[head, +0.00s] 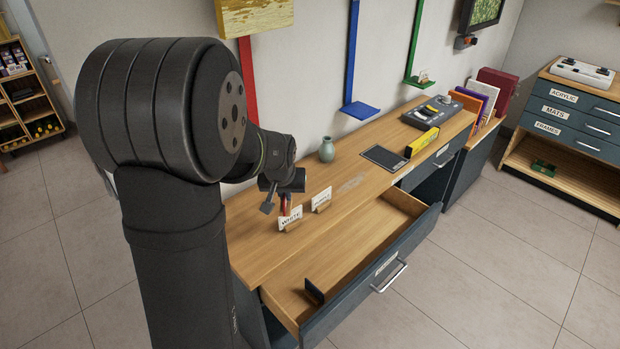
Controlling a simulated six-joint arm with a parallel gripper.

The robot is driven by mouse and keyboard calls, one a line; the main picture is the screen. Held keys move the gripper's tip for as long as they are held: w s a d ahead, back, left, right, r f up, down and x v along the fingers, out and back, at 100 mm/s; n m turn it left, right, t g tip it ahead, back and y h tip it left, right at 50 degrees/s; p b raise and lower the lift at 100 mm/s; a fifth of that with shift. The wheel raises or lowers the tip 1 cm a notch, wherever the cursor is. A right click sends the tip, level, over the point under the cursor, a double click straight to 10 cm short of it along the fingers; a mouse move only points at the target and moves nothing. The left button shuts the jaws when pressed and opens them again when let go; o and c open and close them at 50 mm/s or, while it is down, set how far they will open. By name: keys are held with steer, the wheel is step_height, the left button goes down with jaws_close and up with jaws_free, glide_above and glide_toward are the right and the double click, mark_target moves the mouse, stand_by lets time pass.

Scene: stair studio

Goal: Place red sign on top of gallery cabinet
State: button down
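My gripper (284,194) is above the left part of the wooden desk, pointing down. A small red piece (285,206) shows just below the gripper, behind the card marked WHITE. It may be the red sign, but most of it is hidden. I cannot tell whether the fingers are closed on it. No cabinet is labelled gallery. A dark blue cabinet (571,118) with a wooden top and drawers labelled ACRYLIC, MATS and FRAMES stands at the far right.
The WHITE card (290,219) and another small card (321,199) stand on the desk (262,258). A desk drawer (375,288) is pulled open, with a dark block inside. A vase (327,149), dark pad (384,158) and yellow level (422,142) lie further back. A white device (582,72) occupies the cabinet top.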

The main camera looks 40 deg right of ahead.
steer(key=w+a+f, duration=0.1)
steer(key=w+f, duration=0.1)
steer(key=w, duration=0.1)
steer(key=w+a+f, duration=0.2)
steer(key=w, duration=0.2)
steer(key=w+a+f, duration=0.1)
steer(key=w+f, duration=0.2)
steer(key=shift+w+a, duration=0.2)
steer(key=shift+w, duration=0.2)
steer(key=shift+f, duration=1.95)
steer(key=shift+f, duration=0.1)
steer(key=c, duration=2)
jaws_free()
steer(key=o, duration=0.4)
steer(key=v, duration=1.2)
